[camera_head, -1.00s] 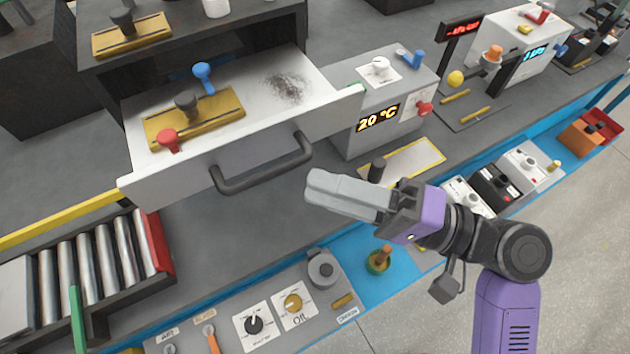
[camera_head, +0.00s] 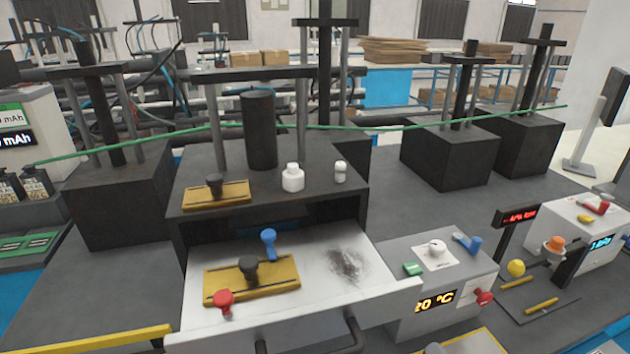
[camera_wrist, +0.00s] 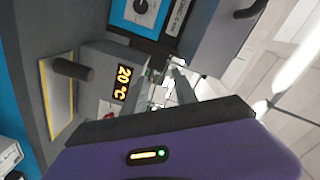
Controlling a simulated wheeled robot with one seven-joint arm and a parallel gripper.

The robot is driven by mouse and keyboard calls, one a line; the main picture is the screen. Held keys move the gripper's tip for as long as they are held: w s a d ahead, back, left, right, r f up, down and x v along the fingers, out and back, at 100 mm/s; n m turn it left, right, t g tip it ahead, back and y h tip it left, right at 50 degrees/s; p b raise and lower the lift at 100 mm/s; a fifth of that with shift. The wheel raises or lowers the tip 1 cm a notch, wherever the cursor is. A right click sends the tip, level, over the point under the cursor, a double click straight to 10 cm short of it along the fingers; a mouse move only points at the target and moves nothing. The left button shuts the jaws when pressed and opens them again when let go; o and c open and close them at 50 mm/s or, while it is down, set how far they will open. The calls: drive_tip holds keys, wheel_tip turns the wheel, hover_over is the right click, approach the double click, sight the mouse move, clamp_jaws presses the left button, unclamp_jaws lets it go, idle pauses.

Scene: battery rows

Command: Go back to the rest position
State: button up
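My gripper shows in the wrist view as a purple body (camera_wrist: 180,150) across the bottom, with grey finger-like parts (camera_wrist: 178,88) beyond it. Whether the fingers touch or stand apart is unclear, and I make out no held object. The head view does not show the gripper. The drawer (camera_head: 320,292) stands open, holding a yellow plate (camera_head: 225,287) with a black knob, a red-knobbed pin, a blue-knobbed pin and a dark powdery patch.
The grey box with the 20 °C display (camera_head: 462,270) stands right of the drawer; its display also shows in the wrist view (camera_wrist: 123,83). A white bottle (camera_head: 292,179) stands on the cabinet. A green cord (camera_head: 400,127) crosses behind. A yellow ball (camera_head: 516,268) sits at right.

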drive_tip(key=s+d+f+n+h, duration=0.2)
drive_tip(key=s+h, duration=0.1)
drive_tip(key=s, duration=0.2)
drive_tip(key=s+d+f+n+h, duration=0.1)
drive_tip(key=s+d+f+h, duration=0.15)
drive_tip(key=s, duration=0.35)
drive_tip(key=s+a+f+n+g, duration=0.2)
drive_tip(key=s+n, duration=0.3)
drive_tip(key=s, duration=0.9)
drive_tip(key=shift+s+a+y, duration=0.2)
drive_tip(key=shift+a+y, duration=0.15)
drive_tip(key=shift+a, duration=0.35)
